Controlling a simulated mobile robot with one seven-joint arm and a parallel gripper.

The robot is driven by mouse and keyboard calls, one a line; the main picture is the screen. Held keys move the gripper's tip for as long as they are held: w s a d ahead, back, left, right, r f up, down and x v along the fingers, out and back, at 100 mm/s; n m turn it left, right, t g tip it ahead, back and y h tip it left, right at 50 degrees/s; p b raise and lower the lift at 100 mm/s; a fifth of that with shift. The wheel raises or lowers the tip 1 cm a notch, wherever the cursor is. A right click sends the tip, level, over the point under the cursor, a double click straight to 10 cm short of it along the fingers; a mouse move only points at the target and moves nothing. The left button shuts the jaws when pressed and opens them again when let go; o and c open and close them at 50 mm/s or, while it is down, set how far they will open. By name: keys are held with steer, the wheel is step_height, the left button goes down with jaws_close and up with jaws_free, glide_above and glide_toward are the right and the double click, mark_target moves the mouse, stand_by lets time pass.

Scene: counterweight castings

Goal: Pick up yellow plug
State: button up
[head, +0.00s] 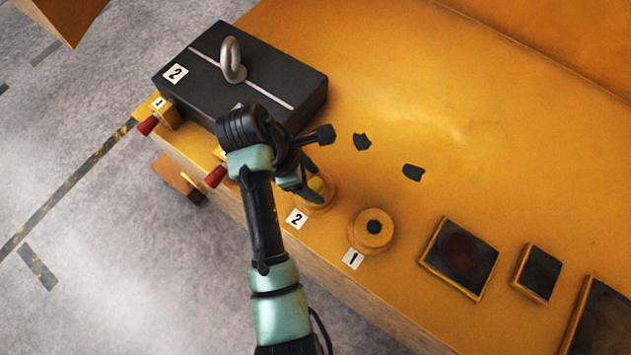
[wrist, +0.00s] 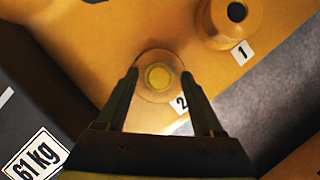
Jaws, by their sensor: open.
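The yellow plug (wrist: 158,77) shows in the wrist view as a bright round top in the middle of a yellow socket (wrist: 150,57) beside the label 2. It lies between the two fingers of my open gripper (wrist: 159,76), and I cannot tell whether either finger touches it. In the head view the plug (head: 317,184) is partly hidden by my gripper (head: 308,186), which reaches down to the socket labelled 2 (head: 317,204).
An empty socket (head: 373,230) labelled 1 with a dark hole stands to the right. A black block (head: 240,75) with a metal ring (head: 232,60) lies behind my wrist. Red-tipped handles (head: 148,125) stick out at the front edge. Dark square recesses (head: 459,257) lie at the right.

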mark_target(312, 183)
jaws_close()
stand_by(0.3)
steer(key=shift+r, duration=0.15)
step_height(312, 183, up, 8)
steer(key=p, duration=0.3)
steer(key=shift+r+p, duration=0.2)
steer(key=shift+p, duration=0.1)
steer(key=shift+r+p, duration=0.65)
steer(key=shift+r, duration=0.1)
steer(key=shift+f, duration=0.1)
